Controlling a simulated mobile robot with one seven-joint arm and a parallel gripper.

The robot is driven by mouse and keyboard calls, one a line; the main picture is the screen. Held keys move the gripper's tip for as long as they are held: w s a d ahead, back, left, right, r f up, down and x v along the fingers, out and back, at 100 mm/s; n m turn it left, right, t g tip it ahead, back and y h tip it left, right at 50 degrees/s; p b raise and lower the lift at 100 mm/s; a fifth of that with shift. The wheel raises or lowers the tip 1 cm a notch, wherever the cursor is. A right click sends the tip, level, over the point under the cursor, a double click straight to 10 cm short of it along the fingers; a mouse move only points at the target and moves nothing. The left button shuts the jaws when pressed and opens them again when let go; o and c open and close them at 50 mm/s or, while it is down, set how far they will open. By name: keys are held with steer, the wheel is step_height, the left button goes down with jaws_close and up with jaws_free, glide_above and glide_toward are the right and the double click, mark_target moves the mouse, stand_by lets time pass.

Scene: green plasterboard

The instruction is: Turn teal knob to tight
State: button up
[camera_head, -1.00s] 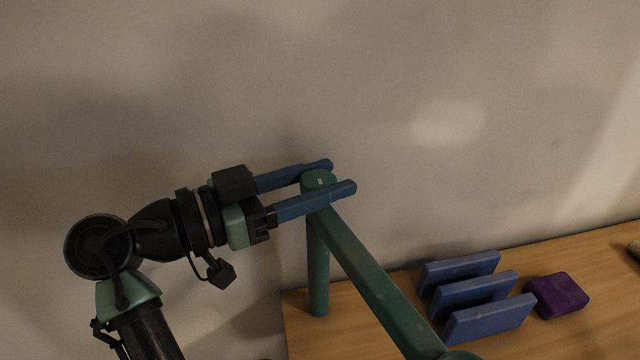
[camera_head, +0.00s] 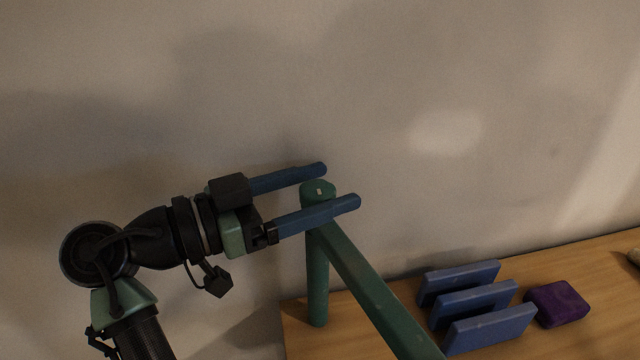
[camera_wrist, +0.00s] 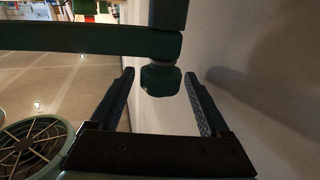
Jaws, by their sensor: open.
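The teal knob (camera_head: 318,190) is the rounded top at the upper end of a teal post, with a small pale mark on it. My gripper (camera_head: 342,184) is open, with one blue finger on the far side of the knob and the other on its near side. In the wrist view the knob (camera_wrist: 160,80) sits between the two spread fingers of my gripper (camera_wrist: 160,75), with a gap on each side. A teal bar (camera_head: 375,290) runs from the post down to the right.
A wooden table (camera_head: 610,265) stands against a plain wall (camera_head: 450,80). A blue slotted rack of upright plates (camera_head: 490,328) and a purple block (camera_head: 557,304) are on the table at the right.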

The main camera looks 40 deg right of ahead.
steer(key=w+a+p, duration=0.1)
steer(key=w+a, duration=0.1)
steer(key=a, duration=1)
steer(key=shift+a, duration=0.35)
